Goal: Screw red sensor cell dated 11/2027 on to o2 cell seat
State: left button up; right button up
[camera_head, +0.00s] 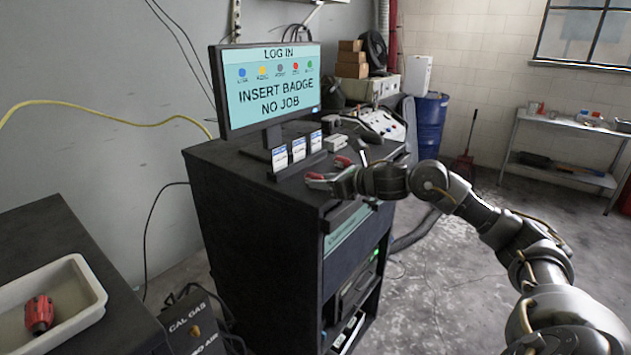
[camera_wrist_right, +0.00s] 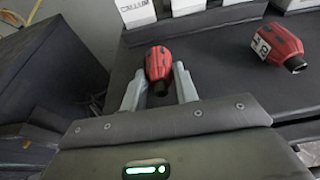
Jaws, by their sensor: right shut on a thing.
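My right gripper (camera_head: 322,181) is over the front edge of the black console top. In the right wrist view my right gripper (camera_wrist_right: 158,76) is shut on a red sensor cell (camera_wrist_right: 158,60) with a dark end, held between its two grey fingers. A second red cell (camera_wrist_right: 277,43) with a white label lies on the console top to the right; it also shows in the head view (camera_head: 343,161). A third red cell (camera_head: 39,314) is in the white tray (camera_head: 92,282) at lower left. No date is legible. I cannot make out the o2 cell seat. My left gripper is out of view.
A monitor (camera_head: 268,85) reading "INSERT BADGE NO JOB" stands on the console (camera_head: 245,215). Several white badges (camera_head: 298,149) stand in a row behind the cells. A blue barrel (camera_head: 431,125) and a metal shelf (camera_head: 560,122) are farther back. Floor right of the console is open.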

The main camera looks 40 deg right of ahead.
jog(key=shift+r+p, duration=2.05)
jog(key=shift+r, duration=1)
